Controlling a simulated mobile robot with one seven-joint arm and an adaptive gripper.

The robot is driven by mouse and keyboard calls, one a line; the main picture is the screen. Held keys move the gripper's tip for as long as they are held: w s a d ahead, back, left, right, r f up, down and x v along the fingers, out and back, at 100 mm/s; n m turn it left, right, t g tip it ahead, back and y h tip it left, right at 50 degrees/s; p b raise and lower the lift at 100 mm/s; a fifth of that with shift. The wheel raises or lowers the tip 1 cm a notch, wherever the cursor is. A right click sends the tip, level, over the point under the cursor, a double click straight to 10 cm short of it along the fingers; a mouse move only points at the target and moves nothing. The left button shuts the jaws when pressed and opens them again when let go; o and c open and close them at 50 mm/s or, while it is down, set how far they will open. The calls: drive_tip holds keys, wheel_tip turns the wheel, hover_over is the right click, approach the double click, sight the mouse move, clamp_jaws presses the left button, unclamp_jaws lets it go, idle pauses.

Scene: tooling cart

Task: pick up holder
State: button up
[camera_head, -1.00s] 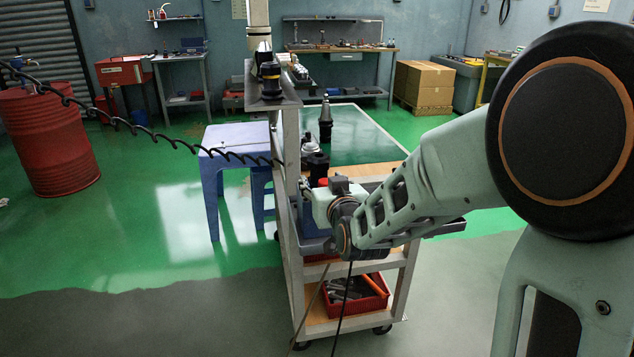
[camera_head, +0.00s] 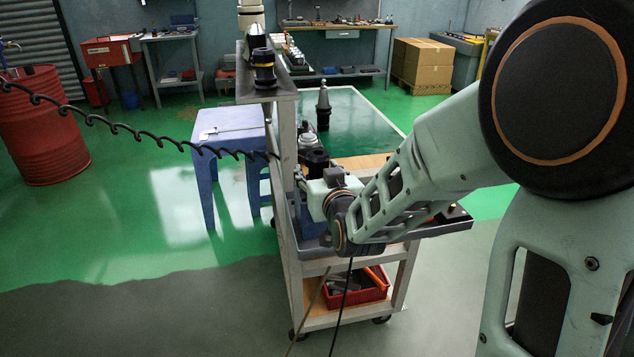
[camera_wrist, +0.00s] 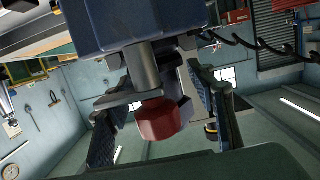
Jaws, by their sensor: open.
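Several dark tool holders are in view, and I cannot tell which one the task means. One with a silver cone (camera_head: 323,108) stands upright on the green cart top. Another dark one (camera_head: 263,68) sits on the raised shelf. A black and silver one (camera_head: 309,152) is on the cart near my wrist. In the wrist view my gripper (camera_wrist: 162,122) is open, its dark fingers on either side of a red round part (camera_wrist: 158,119). A grey cylinder (camera_wrist: 143,68) and a dark blue block (camera_wrist: 130,25) are above that part. Contact is unclear. My arm hides the fingers in the head view.
The cart's white post (camera_head: 288,180) rises close left of my wrist. A red bin (camera_head: 365,290) is on the lower shelf. A blue stool (camera_head: 228,125) stands left of the cart. A black coiled cable (camera_head: 130,125) hangs across the left.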

drive_tip(key=shift+s, duration=0.1)
clamp_jaws()
drive_tip(key=shift+r, duration=0.65)
wheel_tip(320, 180, up, 17)
drive_tip(key=p, duration=0.9)
drive_tip(key=shift+r, duration=0.2)
